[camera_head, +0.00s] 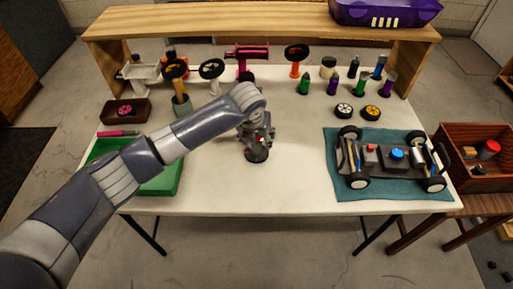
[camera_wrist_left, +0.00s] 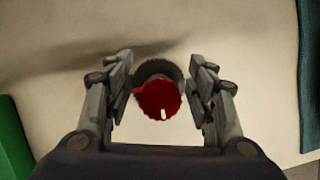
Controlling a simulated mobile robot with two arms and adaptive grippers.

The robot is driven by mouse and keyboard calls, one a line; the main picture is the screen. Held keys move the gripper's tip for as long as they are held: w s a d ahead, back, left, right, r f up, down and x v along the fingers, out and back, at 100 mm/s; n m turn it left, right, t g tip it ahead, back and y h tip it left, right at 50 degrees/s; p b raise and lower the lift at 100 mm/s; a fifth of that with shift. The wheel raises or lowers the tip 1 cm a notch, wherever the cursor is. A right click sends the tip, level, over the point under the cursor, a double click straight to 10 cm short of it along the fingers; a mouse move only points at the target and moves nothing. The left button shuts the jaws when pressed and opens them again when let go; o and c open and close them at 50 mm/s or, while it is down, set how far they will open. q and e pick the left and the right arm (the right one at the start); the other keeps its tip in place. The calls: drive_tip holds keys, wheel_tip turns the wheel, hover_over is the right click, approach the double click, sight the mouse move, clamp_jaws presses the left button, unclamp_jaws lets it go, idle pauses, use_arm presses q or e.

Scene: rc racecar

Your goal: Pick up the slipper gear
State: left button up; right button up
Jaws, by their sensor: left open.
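A small round part with a red top and a dark rim, which looks like the slipper gear (camera_wrist_left: 158,99), stands on the white table. In the head view its dark lower part (camera_head: 256,156) shows just below my left gripper (camera_head: 257,143), which hides some of it. In the left wrist view the red top lies between the two spread fingers of my left gripper (camera_wrist_left: 160,88). The fingers are open, with a gap on each side of the part. My right gripper is not in view.
A green tray (camera_head: 167,180) lies left, partly behind my left arm. A car chassis (camera_head: 385,158) rests on a teal mat (camera_head: 335,185) at right. Several wheels, bottles and stands line the back under a wooden shelf (camera_head: 200,20). The front middle of the table is clear.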

use_arm(q)
drive_tip(key=shift+x, duration=0.75)
drive_tip(key=shift+c, duration=0.3)
drive_tip(key=c, duration=1.1)
drive_tip(key=shift+c, duration=0.2)
drive_tip(key=shift+r, duration=0.15)
